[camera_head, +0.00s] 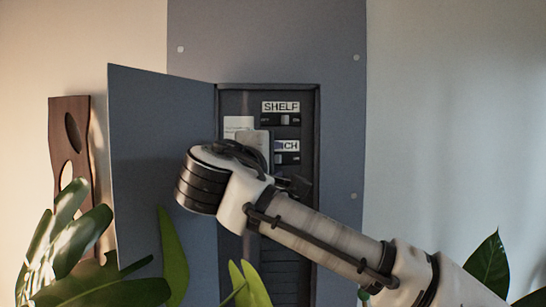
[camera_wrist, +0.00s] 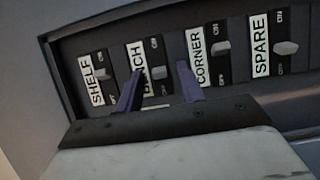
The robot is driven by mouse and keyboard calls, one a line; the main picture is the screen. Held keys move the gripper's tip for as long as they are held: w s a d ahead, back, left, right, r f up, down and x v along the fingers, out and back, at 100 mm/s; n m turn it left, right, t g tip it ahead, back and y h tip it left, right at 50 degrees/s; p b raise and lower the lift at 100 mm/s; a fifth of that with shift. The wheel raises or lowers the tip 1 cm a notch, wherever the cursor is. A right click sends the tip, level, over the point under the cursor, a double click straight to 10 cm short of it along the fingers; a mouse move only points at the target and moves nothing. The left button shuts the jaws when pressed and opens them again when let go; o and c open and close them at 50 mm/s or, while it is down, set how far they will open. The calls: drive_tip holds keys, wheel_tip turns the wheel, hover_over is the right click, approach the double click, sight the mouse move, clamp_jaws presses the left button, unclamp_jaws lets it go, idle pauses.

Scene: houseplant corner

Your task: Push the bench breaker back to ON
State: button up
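The bench breaker (camera_wrist: 157,66) shows in the wrist view with its label partly covered by a finger, ON at its upper end and OFF at its lower end. A small pale lever seems to sit near its upper end, but its setting is hard to tell. My gripper (camera_wrist: 159,85) is open and empty, its two purple fingers apart, one over the bench label and one between the bench and corner breakers. Whether they touch the panel cannot be told. In the head view, my wrist covers part of the bench breaker (camera_head: 288,159), and the fingers are mostly hidden.
The shelf breaker (camera_head: 284,120) is above the bench one. The corner (camera_wrist: 221,48) and spare (camera_wrist: 286,48) breakers show in the wrist view. The cabinet door (camera_head: 150,120) stands open at left. Leafy plants (camera_head: 75,240) fill the lower left, with more leaves (camera_head: 488,262) at lower right.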

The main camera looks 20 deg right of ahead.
sight(281, 159)
clamp_jaws()
drive_tip(key=shift+f, duration=0.1)
drive_tip(key=shift+s+d+n+t+y, duration=0.15)
drive_tip(key=shift+n+t+y, duration=0.35)
drive_tip(key=shift+y, duration=0.1)
drive_tip(key=n+t+y, duration=0.1)
drive_tip(key=n+y, duration=0.1)
drive_tip(key=y, duration=0.1)
drive_tip(key=shift+s+d+t+b, duration=0.15)
drive_tip(key=shift+d+t+b, duration=0.2)
drive_tip(key=shift+d+t, duration=0.05)
drive_tip(key=n+y, duration=0.1)
drive_tip(key=y, duration=0.1)
drive_tip(key=d+n+t+y+p, duration=0.1)
drive_tip(key=n+y, duration=0.1)
drive_tip(key=y, duration=0.1)
drive_tip(key=shift+s+d+n, duration=0.1)
drive_tip(key=shift+s+n, duration=0.1)
drive_tip(key=shift+n, duration=0.1)
drive_tip(key=shift+d+n+y+p, duration=0.25)
drive_tip(key=shift+n+y+p, duration=0.15)
drive_tip(key=shift+n+y, duration=0.7)
drive_tip(key=shift+d+n+y+p, duration=0.2)
drive_tip(key=shift+n+y+p, duration=0.3)
drive_tip(key=shift+y, duration=1.1)
